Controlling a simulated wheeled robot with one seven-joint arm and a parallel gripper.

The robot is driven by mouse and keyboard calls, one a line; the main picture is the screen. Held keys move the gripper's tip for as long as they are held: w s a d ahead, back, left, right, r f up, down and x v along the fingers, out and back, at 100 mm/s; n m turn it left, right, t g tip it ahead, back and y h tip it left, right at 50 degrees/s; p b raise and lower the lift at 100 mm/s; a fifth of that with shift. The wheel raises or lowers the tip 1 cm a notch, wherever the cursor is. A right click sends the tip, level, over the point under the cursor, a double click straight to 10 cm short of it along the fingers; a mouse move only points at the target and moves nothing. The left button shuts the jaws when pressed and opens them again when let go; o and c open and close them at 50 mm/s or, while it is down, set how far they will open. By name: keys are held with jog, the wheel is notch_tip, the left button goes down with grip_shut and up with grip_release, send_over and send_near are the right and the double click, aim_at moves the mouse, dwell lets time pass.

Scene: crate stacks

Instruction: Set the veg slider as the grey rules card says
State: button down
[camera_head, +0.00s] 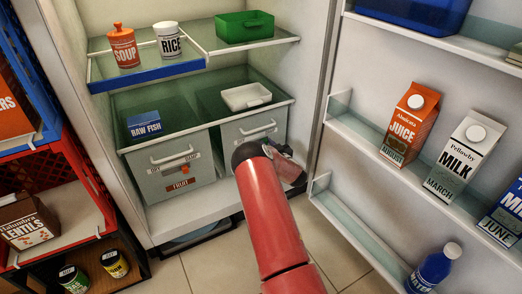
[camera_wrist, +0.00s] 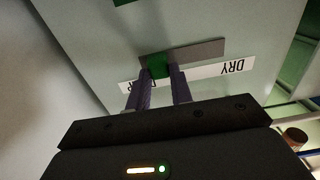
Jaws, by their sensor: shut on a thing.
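The veg slider, a green knob (camera_wrist: 157,66), sits in a grey slot (camera_wrist: 200,52) on the front of the right drawer (camera_head: 270,132). In the wrist view, the upside-down word DRY (camera_wrist: 233,68) is at the slot's right end. A second word, mostly hidden by the fingers, is at the left. The knob is near the left end, away from DRY. My gripper (camera_wrist: 159,84) is shut on the knob. In the head view my red arm hides the slider and most of my gripper (camera_head: 284,162). I see no grey rules card.
The left drawer (camera_head: 170,158) has an orange slider (camera_head: 185,168) and a FRUIT label. A raw fish box (camera_head: 144,124) and white tray (camera_head: 246,97) are above the drawers. The open fridge door (camera_head: 325,120) with cartons stands right of my arm. Crates (camera_head: 75,185) stand left.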

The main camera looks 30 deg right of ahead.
jog(key=shift+d, duration=0.2)
jog(key=c, duration=1.2)
grip_release()
jog(key=shift+d, duration=0.1)
jog(key=shift+c, duration=0.2)
